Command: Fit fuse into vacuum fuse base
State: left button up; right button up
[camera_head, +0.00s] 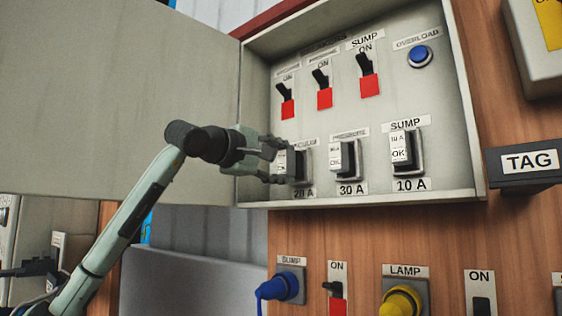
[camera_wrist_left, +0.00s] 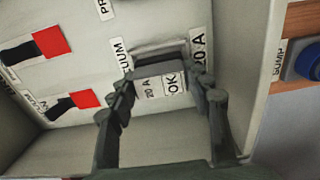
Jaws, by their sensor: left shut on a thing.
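The fuse (camera_wrist_left: 160,86), a grey block with a "20 A" and "OK" label, is between the two fingers of my left gripper (camera_wrist_left: 163,98) in the left wrist view. The gripper is shut on it. The vacuum fuse base (camera_wrist_left: 165,50) is directly behind the fuse, beside the "20 A" label. I cannot tell how deep the fuse sits in it. In the head view, my left gripper (camera_head: 277,161) is at the leftmost of the lower row of bases, and its fingers partly cover the fuse (camera_head: 290,163). My right gripper is not in view.
Two other fuses, 30 A (camera_head: 345,158) and 10 A (camera_head: 405,150), are in bases to the right. Above are switches with red parts (camera_head: 325,97) and a blue overload button (camera_head: 421,56). The open cabinet door (camera_head: 110,90) is at left. The cabinet's bottom wall (camera_wrist_left: 70,150) is close to the gripper.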

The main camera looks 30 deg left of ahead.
pick_arm(q)
jog(key=shift+w+p, duration=0.35)
jog(key=shift+w, duration=0.35)
jog(key=o, duration=1.3)
jog(key=shift+c, duration=0.2)
jog(key=s, duration=1.2)
jog(key=shift+a, duration=0.4)
